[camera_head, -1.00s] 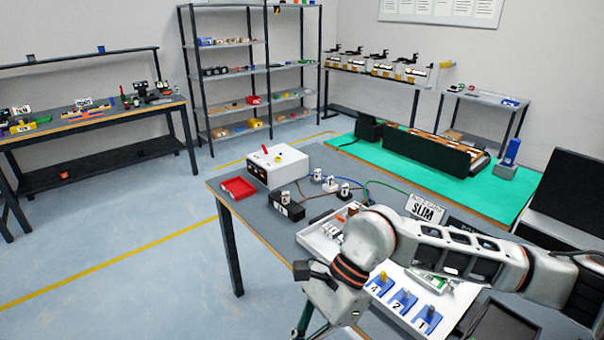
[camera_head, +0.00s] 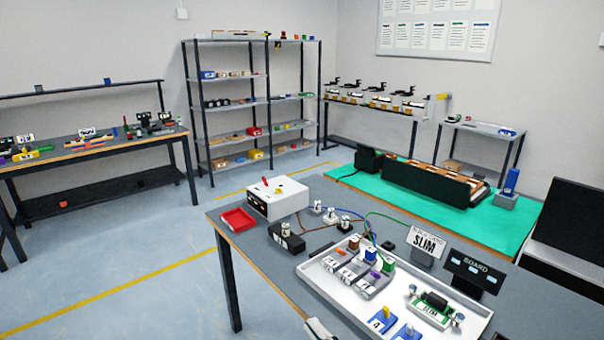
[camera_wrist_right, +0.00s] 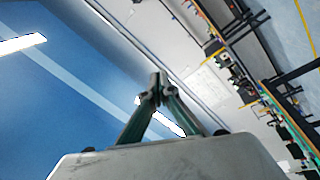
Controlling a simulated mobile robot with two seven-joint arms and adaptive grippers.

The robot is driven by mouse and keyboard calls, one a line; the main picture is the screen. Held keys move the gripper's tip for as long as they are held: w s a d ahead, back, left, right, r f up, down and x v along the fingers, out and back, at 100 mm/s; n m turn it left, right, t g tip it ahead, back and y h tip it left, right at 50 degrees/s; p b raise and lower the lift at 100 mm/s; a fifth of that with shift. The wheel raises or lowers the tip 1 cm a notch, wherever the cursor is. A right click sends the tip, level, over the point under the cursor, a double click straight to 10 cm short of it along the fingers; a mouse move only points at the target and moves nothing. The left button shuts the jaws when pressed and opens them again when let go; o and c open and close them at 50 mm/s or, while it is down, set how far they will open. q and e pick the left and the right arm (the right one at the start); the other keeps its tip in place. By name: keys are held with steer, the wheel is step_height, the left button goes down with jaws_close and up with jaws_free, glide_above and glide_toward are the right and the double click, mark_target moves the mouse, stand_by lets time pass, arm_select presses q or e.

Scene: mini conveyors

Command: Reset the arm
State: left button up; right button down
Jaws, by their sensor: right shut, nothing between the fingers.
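My right gripper (camera_wrist_right: 157,88) shows in the right wrist view with its two dark green fingers together at the tips and nothing between them. It is away from the table, and the room appears tilted behind it. In the head view only a small pale piece of my arm shows at the bottom edge; the right gripper itself is out of that view. My left gripper is in neither view.
A green-topped table (camera_head: 400,208) stands behind. Floor at left is clear.

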steer(key=s+d+f+m+g+h, duration=0.1)
steer(key=s+d+f+m+h, duration=0.15)
steer(key=d+f+m, duration=0.4)
steer(key=s+d+f+m+h, duration=0.2)
steer(key=d+f+h, duration=0.2)
steer(key=f, duration=0.5)
steer(key=s+d+f+m+g+h, duration=0.3)
steer(key=s+d+f+m, duration=0.3)
steer(key=s+f, duration=0.5)
step_height(320, 180, down, 2)
steer(key=d+g, duration=0.1)
steer(key=d, duration=0.1)
steer(key=shift+s+d+g+h, duration=0.35)
steer(key=shift+g, duration=0.05)
